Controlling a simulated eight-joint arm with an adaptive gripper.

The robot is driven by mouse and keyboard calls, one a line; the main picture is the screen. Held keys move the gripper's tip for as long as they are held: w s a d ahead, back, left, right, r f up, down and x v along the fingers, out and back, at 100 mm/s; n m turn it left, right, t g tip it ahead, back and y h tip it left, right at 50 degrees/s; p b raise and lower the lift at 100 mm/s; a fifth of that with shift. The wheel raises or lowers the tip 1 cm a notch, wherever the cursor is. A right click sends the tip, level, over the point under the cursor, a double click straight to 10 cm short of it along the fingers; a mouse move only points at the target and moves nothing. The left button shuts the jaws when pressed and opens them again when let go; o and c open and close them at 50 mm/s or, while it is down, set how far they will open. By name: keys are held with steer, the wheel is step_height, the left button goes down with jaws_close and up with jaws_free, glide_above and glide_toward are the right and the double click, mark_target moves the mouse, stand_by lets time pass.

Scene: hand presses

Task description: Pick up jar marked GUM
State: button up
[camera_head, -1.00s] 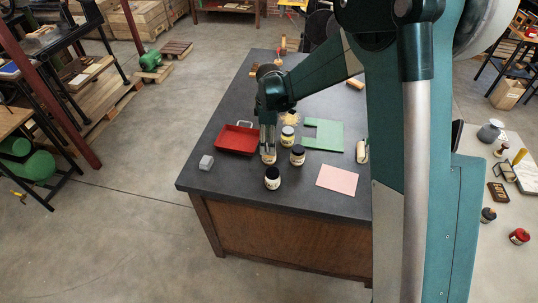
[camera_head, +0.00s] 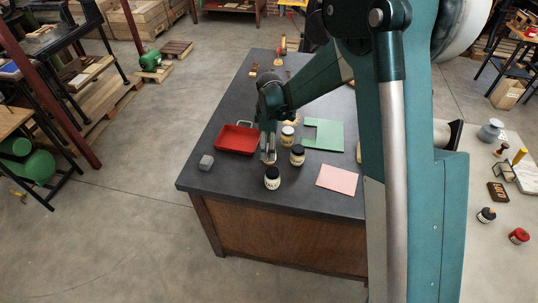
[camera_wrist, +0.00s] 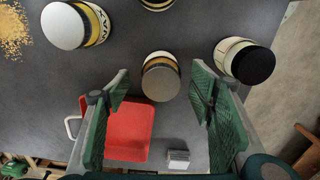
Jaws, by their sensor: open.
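My gripper (camera_wrist: 162,110) is open, its green pads spread apart. In the wrist view a jar with a grey lid (camera_wrist: 161,80) stands upright between and just beyond the fingertips, apart from both. In the head view my gripper (camera_head: 268,154) hangs low over the table, largely hiding that jar. A yellow-labelled jar (camera_head: 288,137), a dark-lidded jar (camera_head: 297,156) and another dark-lidded jar (camera_head: 272,178) stand close by. I cannot read GUM on any label, so I cannot tell which jar bears it.
A red tray (camera_head: 237,139) lies left of my gripper, with a grey block (camera_head: 206,162) in front of it. A green sheet (camera_head: 325,134) and a pink sheet (camera_head: 337,179) lie to the right. The dark table (camera_head: 225,181) is clear toward its front left.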

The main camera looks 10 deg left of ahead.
steer(key=shift+s+f, duration=0.1)
steer(key=shift+f, duration=2.2)
steer(key=c, duration=1.1)
steer(key=shift+r, duration=0.15)
steer(key=shift+r, duration=4.9)
